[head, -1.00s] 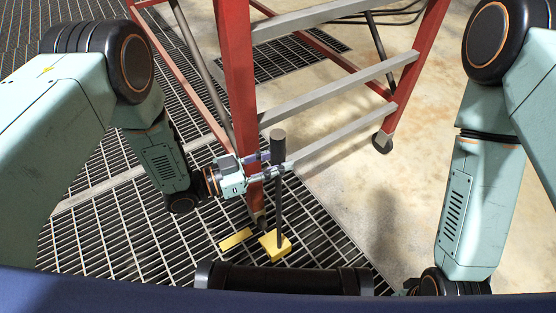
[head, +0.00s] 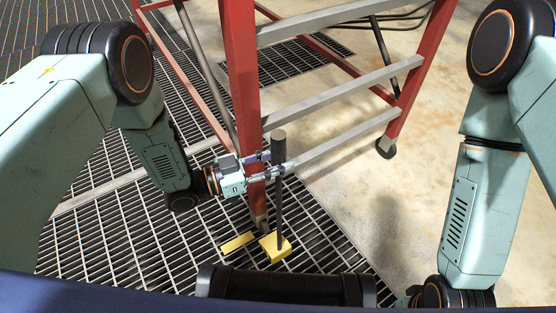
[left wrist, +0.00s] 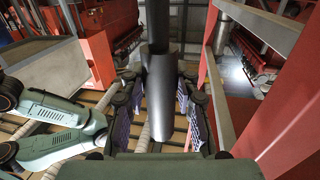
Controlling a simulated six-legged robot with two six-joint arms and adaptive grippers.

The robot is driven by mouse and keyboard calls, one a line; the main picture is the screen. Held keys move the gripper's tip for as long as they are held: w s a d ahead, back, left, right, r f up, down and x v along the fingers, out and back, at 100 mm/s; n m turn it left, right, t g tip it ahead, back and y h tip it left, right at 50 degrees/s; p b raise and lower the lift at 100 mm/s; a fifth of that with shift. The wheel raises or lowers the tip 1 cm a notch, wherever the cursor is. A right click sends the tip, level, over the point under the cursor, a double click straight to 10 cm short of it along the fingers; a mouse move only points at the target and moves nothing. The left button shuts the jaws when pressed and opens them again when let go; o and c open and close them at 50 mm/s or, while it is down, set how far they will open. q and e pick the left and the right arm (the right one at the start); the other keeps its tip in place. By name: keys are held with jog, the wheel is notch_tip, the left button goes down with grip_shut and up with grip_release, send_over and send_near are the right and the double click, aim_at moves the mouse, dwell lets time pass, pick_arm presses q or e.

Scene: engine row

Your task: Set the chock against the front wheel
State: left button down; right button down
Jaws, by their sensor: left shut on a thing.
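The chock (head: 274,249) is a yellow block with a tall dark upright handle (head: 279,200). It is low over or on the floor grating, close to the foot of the red ladder's near post; I cannot tell whether it touches the floor. My left gripper (head: 271,165) is shut on the upper part of the handle. In the left wrist view the handle (left wrist: 160,95) runs between the fingers. The front wheel (head: 261,222) at the foot of the near post is partly hidden beside the chock; I cannot tell whether they touch. My right gripper is out of view.
A flat yellow strip (head: 238,242) lies on the grating (head: 130,235) left of the chock. The red ladder (head: 240,80) with grey steps stands close to my left gripper. Its other wheel (head: 386,147) rests on the bare concrete (head: 345,200), which is clear.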

pick_arm(q)
jog(key=shift+w+r, duration=0.15)
jog(key=shift+r, duration=0.05)
jog(key=c, duration=1)
grip_release()
jog(key=shift+o, duration=0.4)
jog(key=shift+s+f, duration=0.3)
jog(key=shift+f, duration=0.1)
jog(key=v, duration=1.2)
jog(key=shift+w+r, duration=0.15)
jog(key=shift+r, duration=0.1)
